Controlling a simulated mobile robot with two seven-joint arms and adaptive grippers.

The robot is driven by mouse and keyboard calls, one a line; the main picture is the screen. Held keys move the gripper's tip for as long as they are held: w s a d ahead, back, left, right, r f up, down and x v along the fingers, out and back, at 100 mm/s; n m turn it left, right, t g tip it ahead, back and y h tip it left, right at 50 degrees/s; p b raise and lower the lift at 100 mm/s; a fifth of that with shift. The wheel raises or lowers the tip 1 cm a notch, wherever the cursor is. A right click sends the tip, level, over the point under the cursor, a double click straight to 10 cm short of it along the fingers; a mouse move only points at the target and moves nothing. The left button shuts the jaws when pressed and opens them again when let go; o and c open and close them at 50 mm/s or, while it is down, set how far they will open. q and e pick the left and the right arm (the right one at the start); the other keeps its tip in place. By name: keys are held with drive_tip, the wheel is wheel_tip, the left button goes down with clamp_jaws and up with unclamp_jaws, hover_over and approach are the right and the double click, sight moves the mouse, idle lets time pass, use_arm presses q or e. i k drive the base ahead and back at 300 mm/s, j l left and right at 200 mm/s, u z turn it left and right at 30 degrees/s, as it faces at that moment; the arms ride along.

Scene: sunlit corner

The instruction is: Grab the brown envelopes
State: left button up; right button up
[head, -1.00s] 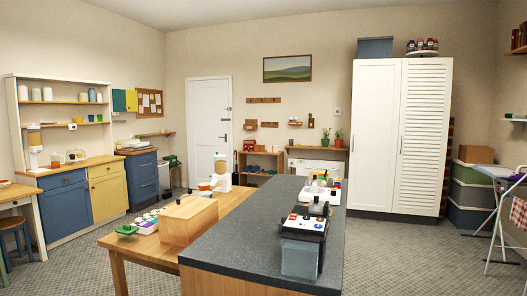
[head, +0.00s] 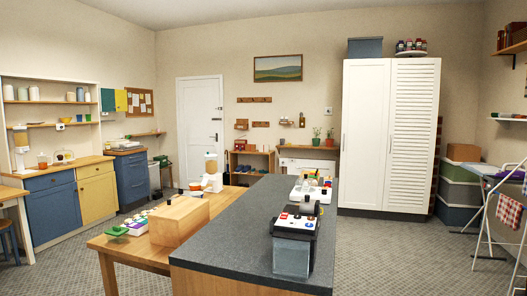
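I cannot make out any brown envelopes in the head view. Small reddish-brown items show in and on the low wooden shelf (head: 251,160) by the back wall, too small to identify. Brown wall holders (head: 241,124) hang above it, and their contents are unclear. Neither of my grippers is in view.
A dark-topped counter (head: 235,225) fills the front middle, with a wooden table (head: 137,250) against its left side. A white double cupboard (head: 388,135) stands at the back right. A drying rack (head: 497,215) is at the right edge. Grey floor is open on both sides.

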sight(249, 147)
drive_tip(key=i+j+u, duration=0.25)
drive_tip(key=u, duration=0.15)
drive_tip(key=i+j+u, duration=0.2)
drive_tip(key=u, duration=0.15)
drive_tip(key=i+j+u, duration=0.1)
drive_tip(key=i+u, duration=0.65)
drive_tip(key=i+j+u, duration=0.15)
drive_tip(key=i+u, duration=0.15)
drive_tip(key=i, duration=0.3)
drive_tip(key=i+u, duration=0.3)
drive_tip(key=i, duration=0.35)
drive_tip(key=i+j+z, duration=0.15)
drive_tip(key=i, duration=1.35)
drive_tip(key=i+z, duration=0.4)
drive_tip(key=i, duration=0.25)
drive_tip(key=i+j+z, duration=0.1)
drive_tip(key=i+z, duration=0.25)
drive_tip(key=i, duration=0.3)
drive_tip(key=i+z, duration=0.45)
drive_tip(key=i, duration=0.2)
drive_tip(key=i+j+z, duration=0.1)
drive_tip(key=i+z, duration=0.35)
drive_tip(key=i, duration=0.2)
drive_tip(key=i+l+z, duration=0.1)
drive_tip(key=i+z, duration=0.3)
drive_tip(key=i, duration=0.25)
drive_tip(key=i+j+z, duration=0.1)
drive_tip(key=i+z, duration=0.3)
drive_tip(key=i, duration=0.2)
